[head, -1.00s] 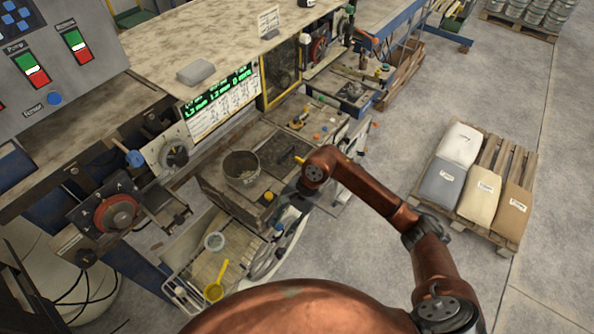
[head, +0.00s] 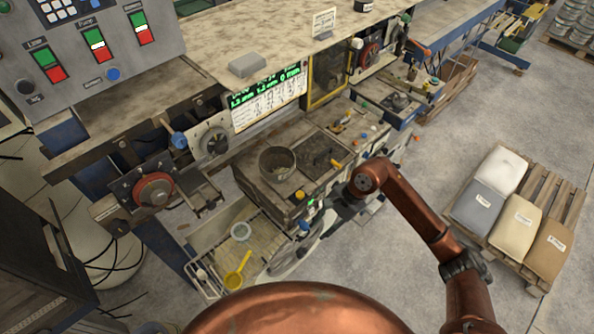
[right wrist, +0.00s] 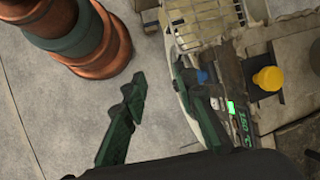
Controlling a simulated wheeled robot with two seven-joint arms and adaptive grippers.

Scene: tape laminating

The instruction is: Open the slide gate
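I cannot tell for sure which part is the slide gate. A blue knob (head: 304,226) stands at the front of the bench unit, near a yellow knob (head: 300,195) and a small green display. My right gripper (head: 338,207) is beside that front edge, partly hidden by its own arm. In the right wrist view my right gripper (right wrist: 158,80) has its dark green fingers spread, with only bare floor seen between them. The right finger overlaps the bench edge close to the blue knob (right wrist: 202,76); contact is unclear. My left gripper is out of view.
A round metal pot (head: 277,163) sits on the bench. A wire rack (head: 205,275) with a yellow ladle (head: 238,270) is at the lower left. A yellow-framed guard (head: 325,75) stands behind. A pallet of sacks (head: 558,205) stands right, with clear floor beyond the bench.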

